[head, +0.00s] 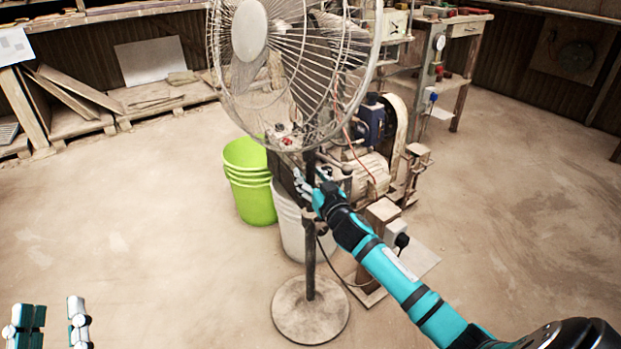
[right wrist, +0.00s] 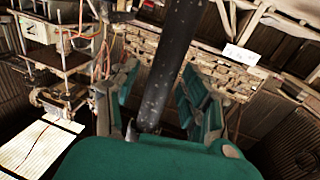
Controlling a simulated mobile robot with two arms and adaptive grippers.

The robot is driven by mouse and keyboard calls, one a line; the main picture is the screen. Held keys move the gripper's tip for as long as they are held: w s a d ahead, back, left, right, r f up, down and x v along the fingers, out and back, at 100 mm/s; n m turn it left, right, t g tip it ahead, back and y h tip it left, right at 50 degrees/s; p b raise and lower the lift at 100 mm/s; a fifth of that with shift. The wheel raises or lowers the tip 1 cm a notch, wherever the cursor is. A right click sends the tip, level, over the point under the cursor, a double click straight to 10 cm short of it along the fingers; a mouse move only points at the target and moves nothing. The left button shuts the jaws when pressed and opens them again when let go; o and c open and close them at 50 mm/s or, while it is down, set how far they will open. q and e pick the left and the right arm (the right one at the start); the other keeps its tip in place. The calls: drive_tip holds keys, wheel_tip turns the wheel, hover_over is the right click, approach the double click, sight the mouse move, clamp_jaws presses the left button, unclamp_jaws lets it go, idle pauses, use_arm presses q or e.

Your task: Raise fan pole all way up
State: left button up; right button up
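A dusty pedestal fan stands upright, with its caged fan head (head: 250,30) partly cut off by the top of the head view. Its dark fan pole (head: 310,265) runs down to a round base (head: 311,312) on the floor. My right gripper (head: 308,186) is at the pole, below the fan head. In the right wrist view the pole (right wrist: 168,75) runs between the two fingers of this gripper (right wrist: 160,100), which look spread, with narrow gaps beside the pole. My left gripper (head: 53,325) is open and empty at the bottom left, far from the fan.
Stacked green buckets (head: 250,185) and a whitish bucket (head: 291,232) stand close behind the pole. A dusty machine (head: 365,170) is behind and right of the fan. A cable crosses the floor near the base. Open floor lies left and right.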

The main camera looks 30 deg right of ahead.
clamp_jaws()
drive_tip(key=shift+w+f, duration=0.1)
idle(0.5)
